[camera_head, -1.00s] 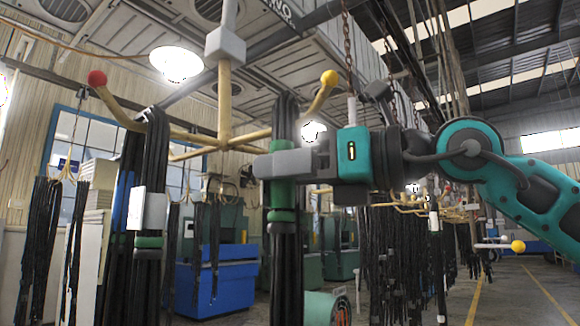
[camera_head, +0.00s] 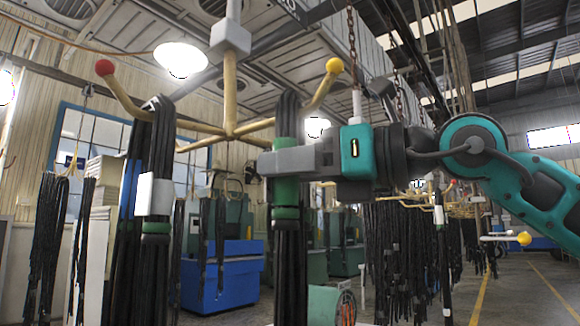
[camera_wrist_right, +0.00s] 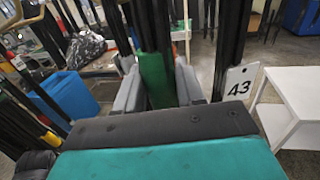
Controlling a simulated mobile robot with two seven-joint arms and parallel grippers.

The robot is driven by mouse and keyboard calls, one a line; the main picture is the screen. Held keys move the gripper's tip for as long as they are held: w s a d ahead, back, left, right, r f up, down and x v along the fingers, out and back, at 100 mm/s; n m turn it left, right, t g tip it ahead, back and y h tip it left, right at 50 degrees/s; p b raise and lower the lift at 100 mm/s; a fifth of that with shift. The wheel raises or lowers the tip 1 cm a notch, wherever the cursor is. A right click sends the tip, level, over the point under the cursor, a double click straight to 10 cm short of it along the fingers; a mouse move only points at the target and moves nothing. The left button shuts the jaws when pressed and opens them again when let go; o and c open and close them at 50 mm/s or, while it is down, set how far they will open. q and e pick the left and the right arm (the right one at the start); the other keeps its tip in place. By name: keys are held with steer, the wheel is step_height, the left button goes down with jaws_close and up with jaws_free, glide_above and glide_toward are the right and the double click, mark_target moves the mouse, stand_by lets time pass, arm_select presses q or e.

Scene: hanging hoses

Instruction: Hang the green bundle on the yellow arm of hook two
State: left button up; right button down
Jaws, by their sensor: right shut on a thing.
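The green bundle (camera_head: 287,245), black hoses with a green band, hangs upright in my right gripper (camera_head: 288,161). The gripper is shut around it near its green band. In the right wrist view the band (camera_wrist_right: 157,80) sits between the two grey fingers. The bundle's top reaches the yellow arm (camera_head: 321,90) of the hook, which ends in a yellow ball. I cannot tell whether its loop is over the arm or in front of it. The hook's post (camera_head: 230,95) is left of the bundle. My left gripper is not in view.
Another black bundle (camera_head: 155,260) with a white tag hangs by the red-tipped arm (camera_head: 122,97). A bundle with tag 43 (camera_wrist_right: 240,83) hangs close to the gripper in the wrist view. A white table (camera_wrist_right: 293,95) stands at the right there. More hoses (camera_head: 400,250) hang behind.

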steer(key=c, duration=0.9)
jaws_free()
steer(key=shift+s+r, duration=0.1)
steer(key=shift+r, duration=0.1)
steer(key=o, duration=0.3)
steer(key=shift+f, duration=0.35)
arm_select(q)
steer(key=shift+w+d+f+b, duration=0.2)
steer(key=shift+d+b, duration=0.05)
steer(key=shift+b, duration=0.35)
arm_select(e)
steer(key=v, duration=1.3)
steer(key=shift+r, duration=0.2)
